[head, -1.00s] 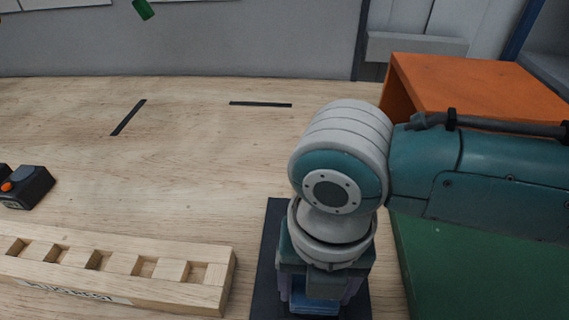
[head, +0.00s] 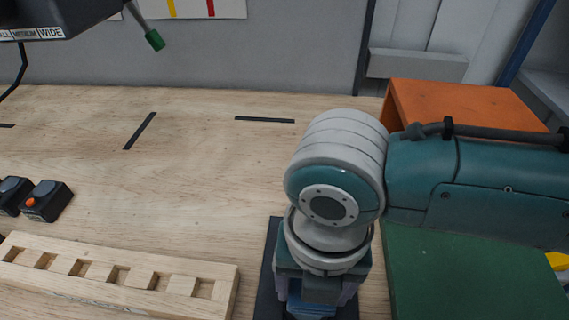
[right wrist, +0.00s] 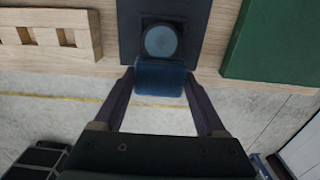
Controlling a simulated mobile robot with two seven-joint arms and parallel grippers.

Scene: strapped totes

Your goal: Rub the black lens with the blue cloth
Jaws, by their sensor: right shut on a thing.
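My right gripper (right wrist: 160,88) is shut on the blue cloth (right wrist: 160,77), a folded dark blue pad between its fingertips. In the right wrist view the round black lens (right wrist: 160,41), with a bluish sheen, sits in a dark square mount just beyond the cloth. The cloth is at the near edge of the lens; I cannot tell whether they touch. In the head view my right gripper (head: 316,285) points down over a dark mat (head: 266,275), with the blue cloth (head: 311,304) below it. There my wrist and gripper hide the lens. My left gripper is not in view.
A wooden block with square slots (head: 120,280) lies left of the mat. A green surface (head: 470,280) and an orange box (head: 470,100) are to the right. Small black button boxes (head: 45,203) stand at the far left. The middle of the wooden table is clear.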

